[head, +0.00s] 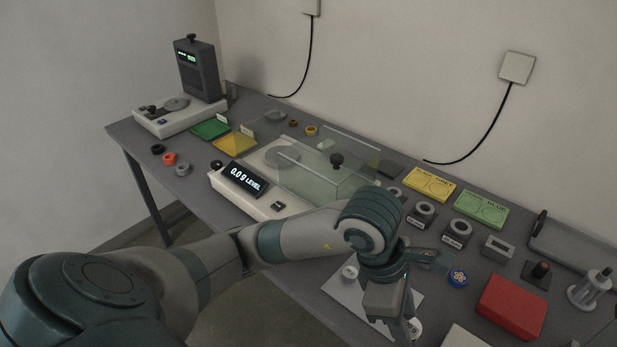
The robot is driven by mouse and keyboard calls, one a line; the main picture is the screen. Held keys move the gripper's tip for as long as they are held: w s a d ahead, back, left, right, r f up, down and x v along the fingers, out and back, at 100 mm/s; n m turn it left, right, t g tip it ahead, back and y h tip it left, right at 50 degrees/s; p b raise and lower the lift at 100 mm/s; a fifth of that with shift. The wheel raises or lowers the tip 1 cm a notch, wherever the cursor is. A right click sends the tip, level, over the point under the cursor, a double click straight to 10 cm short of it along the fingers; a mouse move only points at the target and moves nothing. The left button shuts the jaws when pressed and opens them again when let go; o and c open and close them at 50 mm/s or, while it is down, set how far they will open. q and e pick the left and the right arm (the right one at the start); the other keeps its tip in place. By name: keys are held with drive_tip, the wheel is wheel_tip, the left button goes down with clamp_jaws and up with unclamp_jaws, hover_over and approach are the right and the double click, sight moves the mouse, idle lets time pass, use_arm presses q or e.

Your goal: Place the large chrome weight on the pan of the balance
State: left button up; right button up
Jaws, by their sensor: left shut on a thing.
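The balance (258,203) stands mid-table, its display reading 0.0 g LEVEL. Its round pan (282,156) lies empty behind a clear glass shield (318,182) with a dark knob. My left gripper (400,325) points down over a white sheet (347,297) at the front edge. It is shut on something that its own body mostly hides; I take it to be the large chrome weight. A small pale round piece (350,272) stands on the sheet, and another (415,328) shows beside the gripper. My right gripper is not in view.
Labelled ring samples (457,233) and yellow and green cards (430,184) lie behind the gripper. Another instrument (180,112) stands at far left.

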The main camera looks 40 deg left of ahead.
use_arm(q)
drive_tip(key=w+a+m+g+y, duration=0.2)
drive_tip(key=a+m, duration=0.4)
drive_tip(key=m, duration=0.5)
drive_tip(key=w+a+r+m+g+y, duration=0.1)
drive_tip(key=a+m+g, duration=0.3)
drive_tip(key=m, duration=0.6)
drive_tip(key=shift+w+a+m+y, duration=0.4)
drive_tip(key=shift+w+a+y, duration=0.2)
drive_tip(key=shift+w+a, duration=0.3)
drive_tip(key=shift+r, duration=0.1)
